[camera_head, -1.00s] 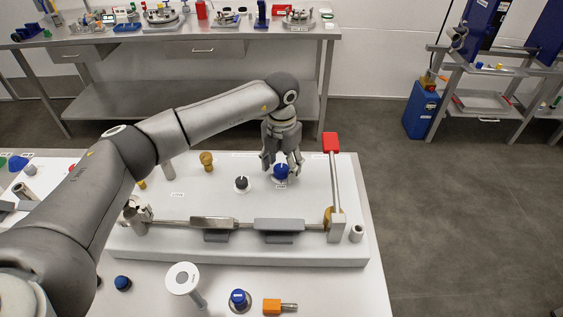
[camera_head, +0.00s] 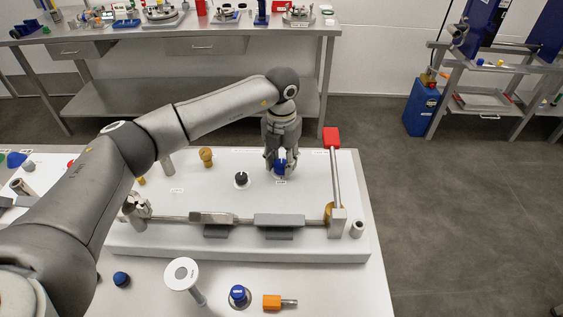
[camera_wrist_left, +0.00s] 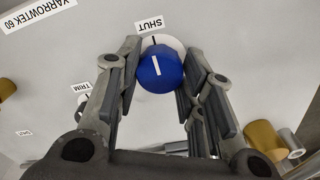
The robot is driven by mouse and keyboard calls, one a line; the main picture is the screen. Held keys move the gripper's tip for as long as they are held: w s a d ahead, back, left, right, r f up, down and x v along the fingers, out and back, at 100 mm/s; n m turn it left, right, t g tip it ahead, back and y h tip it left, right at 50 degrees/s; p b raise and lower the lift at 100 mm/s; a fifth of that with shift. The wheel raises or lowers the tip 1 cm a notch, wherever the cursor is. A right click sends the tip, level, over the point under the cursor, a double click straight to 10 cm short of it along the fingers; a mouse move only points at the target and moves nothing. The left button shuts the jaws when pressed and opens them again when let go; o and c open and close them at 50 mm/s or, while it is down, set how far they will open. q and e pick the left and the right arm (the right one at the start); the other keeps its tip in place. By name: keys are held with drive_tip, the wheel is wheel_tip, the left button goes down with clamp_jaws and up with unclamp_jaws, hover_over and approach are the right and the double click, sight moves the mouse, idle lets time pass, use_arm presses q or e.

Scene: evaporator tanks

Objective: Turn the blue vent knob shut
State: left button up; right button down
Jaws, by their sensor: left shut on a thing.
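The blue vent knob (camera_head: 281,168) stands on the white panel (camera_head: 300,195). In the left wrist view the blue knob (camera_wrist_left: 160,69) shows a white line on its top. The line points roughly to a dark tick on the pale disc behind the knob, beside a label reading SHUT (camera_wrist_left: 150,26). My left gripper (camera_head: 280,171) reaches down over the knob and is shut on it. In the left wrist view its fingers (camera_wrist_left: 157,85) lie on either side of the knob. My right gripper is out of view.
A black knob (camera_head: 241,179) stands left of the blue one, and a brass knob (camera_head: 206,156) farther left. A red-topped lever (camera_head: 331,138) rises to the right. A metal rod with grey blocks (camera_head: 280,220) runs along the panel's front.

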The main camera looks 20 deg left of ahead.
sight(282, 164)
use_arm(q)
drive_tip(key=o, duration=1)
drive_tip(key=shift+o, duration=0.2)
wheel_tip(282, 164, up, 12)
idle(0.4)
